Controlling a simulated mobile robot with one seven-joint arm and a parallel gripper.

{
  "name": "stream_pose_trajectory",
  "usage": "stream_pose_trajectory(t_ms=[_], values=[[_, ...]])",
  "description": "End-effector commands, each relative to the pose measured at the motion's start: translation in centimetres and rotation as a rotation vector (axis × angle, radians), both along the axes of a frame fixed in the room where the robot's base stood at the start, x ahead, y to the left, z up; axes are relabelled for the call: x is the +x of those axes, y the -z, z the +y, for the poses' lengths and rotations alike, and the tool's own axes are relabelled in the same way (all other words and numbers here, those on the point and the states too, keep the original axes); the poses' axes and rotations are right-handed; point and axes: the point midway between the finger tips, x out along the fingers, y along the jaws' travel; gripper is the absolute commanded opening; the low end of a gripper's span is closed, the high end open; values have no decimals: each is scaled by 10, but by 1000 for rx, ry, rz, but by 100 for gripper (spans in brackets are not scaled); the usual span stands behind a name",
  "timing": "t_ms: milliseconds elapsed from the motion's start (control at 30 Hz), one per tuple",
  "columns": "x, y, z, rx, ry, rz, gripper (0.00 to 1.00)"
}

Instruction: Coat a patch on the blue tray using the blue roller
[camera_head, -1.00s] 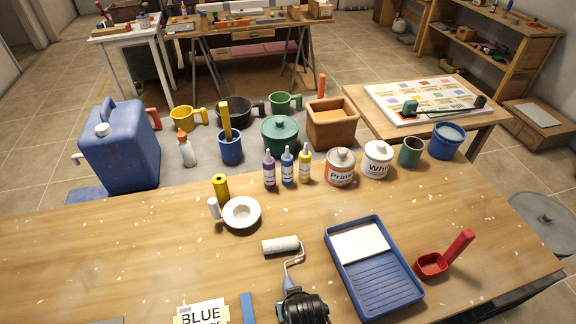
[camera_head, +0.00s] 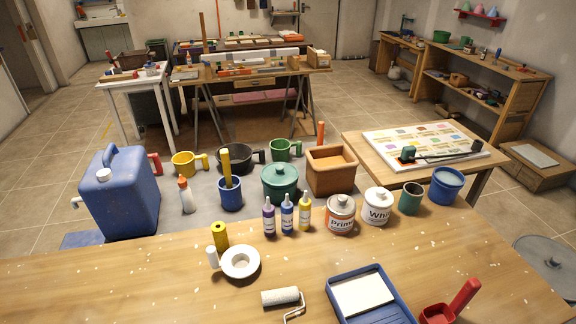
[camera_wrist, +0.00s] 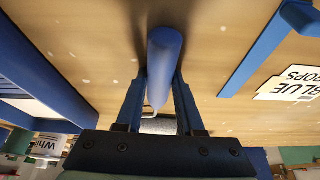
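The blue roller's pale cylinder (camera_head: 280,296) lies on the table left of the blue tray (camera_head: 390,313). Its handle runs out of the bottom of the head view. In the wrist view the blue handle (camera_wrist: 165,55) stands between the fingers of my gripper (camera_wrist: 160,78). Both fingers appear to touch its sides, so my gripper looks shut on it. Part of the pale cylinder (camera_wrist: 158,126) shows beyond the fingers. The tray holds a white patch (camera_head: 363,294) in its far part; its near part is cut off in the head view. The tray also shows at left in the wrist view (camera_wrist: 45,105).
A red scoop (camera_head: 450,303) sits right of the tray. A white bowl (camera_head: 254,265) and yellow cylinder (camera_head: 220,236) stand behind the roller. Bottles, a Prime can (camera_head: 341,214) and a white can line the far edge. A card (camera_wrist: 290,88) lies beside a blue bar (camera_wrist: 262,48).

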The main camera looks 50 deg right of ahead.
Motion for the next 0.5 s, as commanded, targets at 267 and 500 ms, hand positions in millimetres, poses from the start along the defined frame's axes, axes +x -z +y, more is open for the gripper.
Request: stream_pose_trajectory(t_ms=[267, 500], values=[[0, 0, 0, 0, 0, 0, 0], [0, -1, 0, -1, 0, -2, 0]])
